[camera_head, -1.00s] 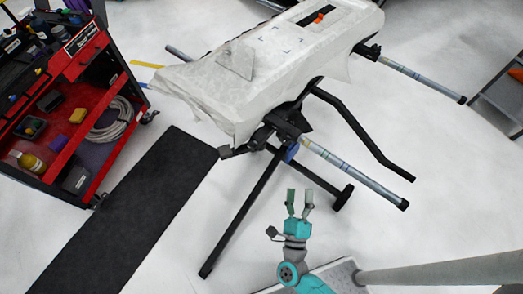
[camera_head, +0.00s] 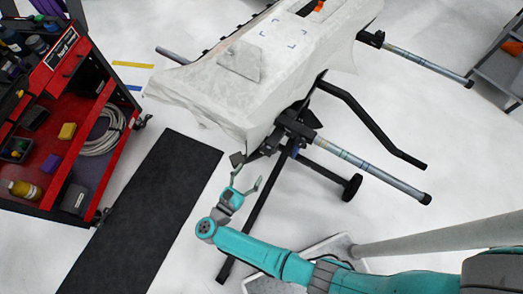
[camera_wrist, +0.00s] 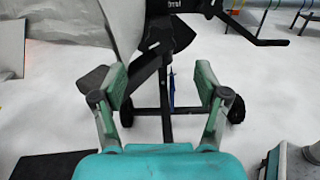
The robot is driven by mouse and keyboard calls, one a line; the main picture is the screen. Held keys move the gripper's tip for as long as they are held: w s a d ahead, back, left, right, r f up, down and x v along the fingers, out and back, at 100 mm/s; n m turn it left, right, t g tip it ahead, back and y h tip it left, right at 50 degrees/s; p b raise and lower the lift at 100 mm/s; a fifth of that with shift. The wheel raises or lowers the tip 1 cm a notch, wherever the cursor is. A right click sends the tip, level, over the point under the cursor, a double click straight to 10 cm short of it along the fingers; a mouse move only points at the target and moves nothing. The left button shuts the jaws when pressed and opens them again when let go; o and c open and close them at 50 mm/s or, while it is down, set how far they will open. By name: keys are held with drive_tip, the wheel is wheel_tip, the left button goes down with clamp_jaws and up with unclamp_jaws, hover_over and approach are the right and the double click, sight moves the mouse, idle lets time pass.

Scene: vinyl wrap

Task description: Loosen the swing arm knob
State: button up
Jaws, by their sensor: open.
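A work stand draped in white (camera_head: 215,100) fills the upper middle of the head view. Under its near end is a black bracket (camera_head: 270,143), with a dark paddle-like piece (camera_head: 237,158) at its left. In the wrist view the bracket (camera_wrist: 165,35) is ahead and above, and the dark piece (camera_wrist: 92,80) is partly behind the left finger. I cannot tell which part is the swing arm knob. My gripper (camera_head: 247,176) is open and empty, just below the bracket in the head view. Its spread fingers (camera_wrist: 160,85) also show in the wrist view.
A red tool cart (camera_head: 75,130) stands at the left, with a black mat (camera_head: 150,205) beside it. White floor is open at the right.

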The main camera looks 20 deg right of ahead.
sight(264, 153)
drive_tip(key=x, duration=0.9)
drive_tip(key=shift+w+d, duration=0.2)
drive_tip(key=shift+d, duration=0.15)
drive_tip(key=c, duration=1.1)
